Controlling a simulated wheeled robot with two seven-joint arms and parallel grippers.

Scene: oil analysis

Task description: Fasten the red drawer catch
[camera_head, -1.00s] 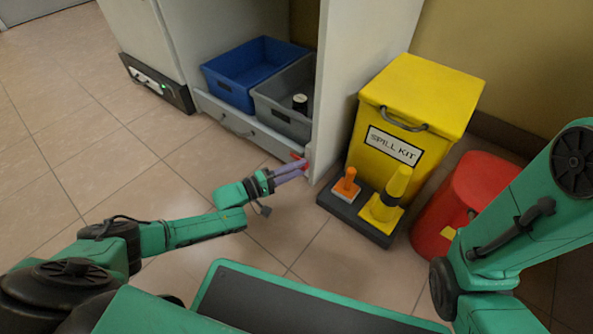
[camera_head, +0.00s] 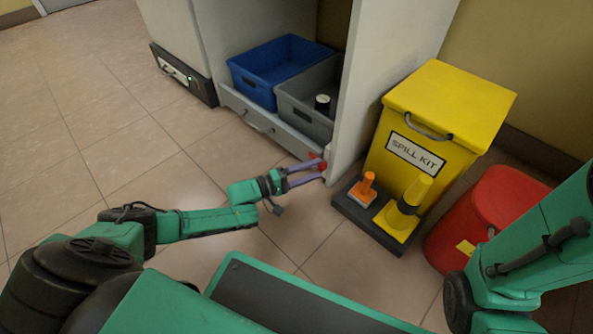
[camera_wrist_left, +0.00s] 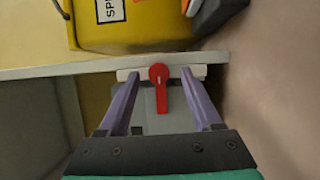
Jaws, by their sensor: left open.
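The red drawer catch (camera_head: 320,165) is at the right end of the low grey drawer front (camera_head: 268,124), by the cabinet's side panel. In the left wrist view the red catch (camera_wrist_left: 159,88) has a round head and a handle pointing toward the gripper, on a grey plate. My left gripper (camera_head: 305,175) is open, with its purple fingers reaching toward the catch. In the left wrist view the fingers (camera_wrist_left: 160,98) stand on either side of the red handle, with gaps on both sides. My right gripper is not in view; only its arm shows at the right.
A blue bin (camera_head: 275,65) and a grey bin (camera_head: 300,105) sit in the drawer. A yellow spill kit box (camera_head: 455,100), a dark tray (camera_head: 355,212) with an orange and a yellow item, and a red bin (camera_head: 490,215) stand to the right. Open floor (camera_head: 120,150) lies left.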

